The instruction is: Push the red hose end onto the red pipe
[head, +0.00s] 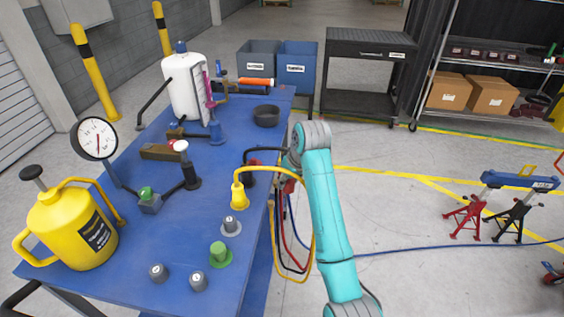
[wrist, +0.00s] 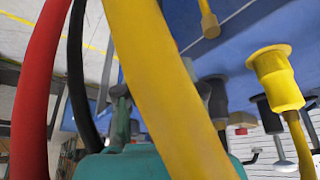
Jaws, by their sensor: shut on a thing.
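My gripper (head: 288,176) is at the right edge of the blue table, mostly hidden behind my teal wrist. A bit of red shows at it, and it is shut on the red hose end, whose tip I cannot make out. The red hose (head: 283,225) hangs below it in a loop off the table edge. In the wrist view the red hose (wrist: 38,90) runs large down the left side. I cannot pick out the red pipe for certain; my arm and the hoses cover part of the area.
A yellow hose end (head: 240,195) and a black hose end (head: 250,177) stand close left of my gripper. The yellow hose (wrist: 160,80) crosses the wrist view. A dark bowl (head: 267,115) sits beyond.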

